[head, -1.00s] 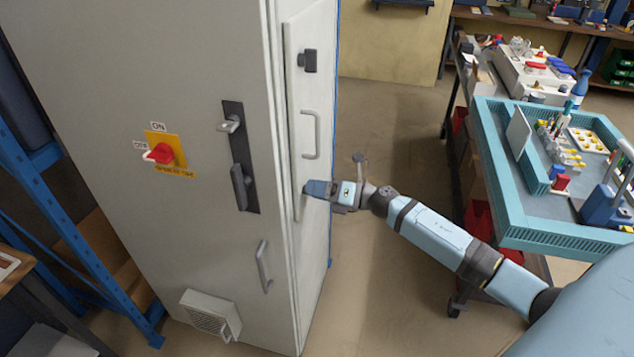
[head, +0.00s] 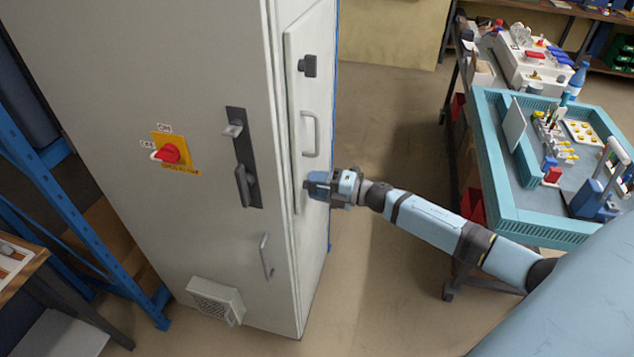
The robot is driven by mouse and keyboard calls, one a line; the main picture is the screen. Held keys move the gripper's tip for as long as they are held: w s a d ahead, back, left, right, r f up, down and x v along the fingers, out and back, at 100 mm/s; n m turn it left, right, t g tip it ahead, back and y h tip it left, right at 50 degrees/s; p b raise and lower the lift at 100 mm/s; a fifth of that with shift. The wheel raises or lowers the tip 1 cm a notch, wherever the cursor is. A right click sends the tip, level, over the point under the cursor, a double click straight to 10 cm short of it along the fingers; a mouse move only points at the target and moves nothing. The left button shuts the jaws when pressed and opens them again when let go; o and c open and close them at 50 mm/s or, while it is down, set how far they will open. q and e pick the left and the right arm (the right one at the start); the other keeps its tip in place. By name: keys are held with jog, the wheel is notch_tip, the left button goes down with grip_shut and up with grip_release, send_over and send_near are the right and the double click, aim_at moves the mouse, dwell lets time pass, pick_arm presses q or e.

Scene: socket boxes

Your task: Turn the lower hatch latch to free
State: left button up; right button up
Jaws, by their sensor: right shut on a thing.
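The narrow hatch (head: 293,112) is on the right-hand side face of the grey cabinet (head: 190,60) and looks closed. Its upper latch (head: 308,66) is a dark block near the top. A bar handle (head: 311,134) sits below it. My right gripper (head: 310,186) is at the lower part of the hatch, at the lower latch's place, and is shut on the lower latch. The gripper hides nearly all of that latch, so its angle cannot be told. My left gripper is not in view.
The cabinet front has a red rotary switch (head: 170,154) on a yellow plate, a dark handle plate (head: 240,150), a bar handle (head: 265,257) and a vent (head: 215,300). A teal tray (head: 490,180) on a trolley stands to the right. Floor between is clear.

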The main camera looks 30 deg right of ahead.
dwell(0.4)
jog(key=o, duration=0.9)
jog(key=b+v, duration=0.2)
jog(key=v, duration=1.1)
jog(key=shift+s+d, duration=0.25)
jog(key=shift+s, duration=0.1)
